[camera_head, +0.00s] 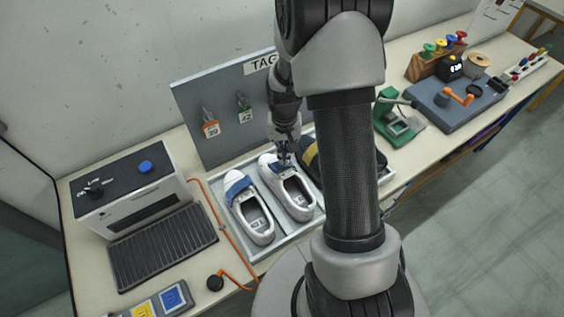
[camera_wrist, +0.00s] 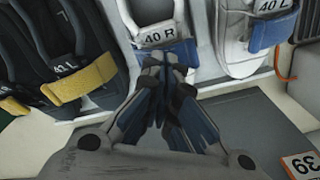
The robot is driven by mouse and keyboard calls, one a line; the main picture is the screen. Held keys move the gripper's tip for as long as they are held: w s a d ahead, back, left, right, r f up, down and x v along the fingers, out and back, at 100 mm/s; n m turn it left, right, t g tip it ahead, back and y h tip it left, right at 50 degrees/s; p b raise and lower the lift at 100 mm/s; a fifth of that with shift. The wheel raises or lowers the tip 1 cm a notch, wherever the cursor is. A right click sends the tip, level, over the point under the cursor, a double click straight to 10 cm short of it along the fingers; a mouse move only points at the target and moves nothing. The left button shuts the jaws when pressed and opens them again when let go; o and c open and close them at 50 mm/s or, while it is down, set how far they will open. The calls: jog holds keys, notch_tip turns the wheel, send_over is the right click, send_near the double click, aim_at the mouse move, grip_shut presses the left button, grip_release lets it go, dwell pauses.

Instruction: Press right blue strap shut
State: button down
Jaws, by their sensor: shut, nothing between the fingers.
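Two white shoes stand side by side in a grey tray (camera_head: 272,244). The right shoe (camera_head: 299,200) is marked 40 R in the wrist view, and its blue strap (camera_head: 277,168) also shows there (camera_wrist: 184,53), partly behind my fingertips. My gripper (camera_head: 285,158) is shut and empty, its tips at this strap; in the wrist view the fingertips (camera_wrist: 164,62) overlap it. I cannot tell whether they touch or press it, or whether the strap lies fully flat. The left shoe (camera_head: 258,228), marked 40 L, has its blue strap (camera_head: 237,187) lying across it.
Dark shoes with yellow straps (camera_wrist: 80,80) stand beside the white pair, mostly hidden by my arm in the head view. A grey tag board (camera_head: 205,100) rises behind the tray. A black-topped machine (camera_head: 130,190) stands left, with an orange cable (camera_head: 219,225) between.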

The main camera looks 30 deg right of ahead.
jog(key=shift+f, duration=0.2)
jog(key=shift+f+b, duration=1.25)
jog(key=shift+f, duration=0.25)
jog(key=shift+r, duration=0.2)
notch_tip(320, 180, up, 9)
jog(key=p, duration=0.6)
